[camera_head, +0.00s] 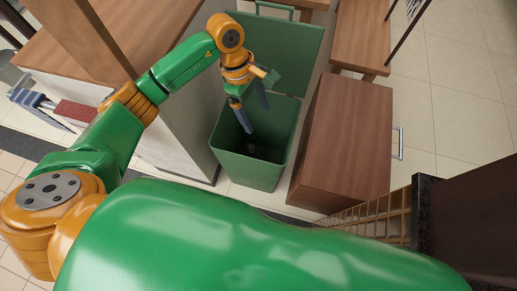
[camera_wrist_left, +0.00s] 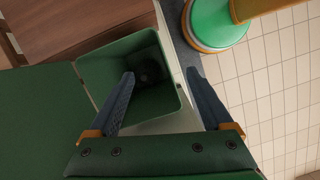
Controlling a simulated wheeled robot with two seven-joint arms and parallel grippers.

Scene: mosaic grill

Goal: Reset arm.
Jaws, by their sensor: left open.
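My left arm reaches in from the left in the head view. Its gripper (camera_head: 254,109) is over the open green bin, with the fingers pointing down. In the left wrist view the two dark fingers of the left gripper (camera_wrist_left: 165,102) stand wide apart with nothing between them. My right gripper is not in view.
The green bin (camera_head: 236,168) stands with its lid (camera_head: 290,45) swung open behind it, and a small dark item (camera_head: 262,151) lies inside. A wooden cabinet (camera_head: 345,140) is right of it, a wooden counter (camera_head: 150,30) left. Tiled floor (camera_head: 460,110) is clear at right.

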